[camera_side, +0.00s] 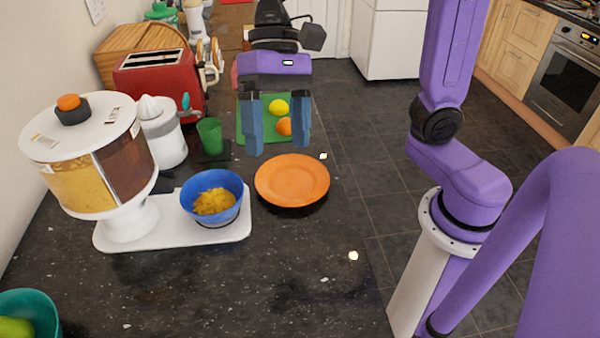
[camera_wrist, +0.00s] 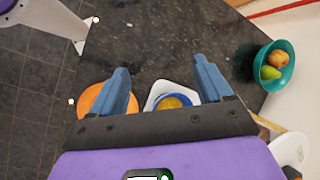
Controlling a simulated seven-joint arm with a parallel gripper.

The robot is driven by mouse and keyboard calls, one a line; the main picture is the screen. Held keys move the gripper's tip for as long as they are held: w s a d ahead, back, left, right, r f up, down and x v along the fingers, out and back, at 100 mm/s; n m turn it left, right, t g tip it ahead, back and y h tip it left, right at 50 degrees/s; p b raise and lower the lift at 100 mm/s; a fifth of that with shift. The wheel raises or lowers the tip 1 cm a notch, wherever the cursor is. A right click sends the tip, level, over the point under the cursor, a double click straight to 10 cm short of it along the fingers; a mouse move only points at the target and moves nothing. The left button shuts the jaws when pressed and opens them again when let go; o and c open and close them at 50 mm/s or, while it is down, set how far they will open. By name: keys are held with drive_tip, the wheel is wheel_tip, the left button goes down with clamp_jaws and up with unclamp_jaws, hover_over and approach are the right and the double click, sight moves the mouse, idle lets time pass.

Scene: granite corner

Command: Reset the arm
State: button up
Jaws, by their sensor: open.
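My gripper (camera_side: 277,135) is open and empty, with two blue fingers spread wide and pointing down. In the side view it hangs above the counter, in front of part of the green board and behind the orange plate in the picture. In the wrist view my gripper (camera_wrist: 165,85) shows its fingers apart with nothing between them but the counter and dispenser base below. My purple arm stands at the right of the side view.
An orange plate (camera_side: 292,181) lies on the dark counter. A blue bowl (camera_side: 212,183) with yellow food sits under a cereal dispenser (camera_side: 92,150). A green cup (camera_side: 210,136), red toaster (camera_side: 160,82) and teal fruit bowl (camera_wrist: 274,68) stand nearby.

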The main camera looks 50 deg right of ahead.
drive_tip(key=s+d+f+n+t+h, duration=0.2)
drive_tip(key=s+d+f+n, duration=0.3)
drive_tip(key=d+n, duration=0.2)
drive_tip(key=s+d+f+n+t+h, duration=0.2)
drive_tip(key=s+d+f+n, duration=0.3)
drive_tip(key=d+n, duration=0.2)
drive_tip(key=shift+s+d, duration=0.25)
drive_tip(key=shift+s, duration=0.1)
idle(0.9)
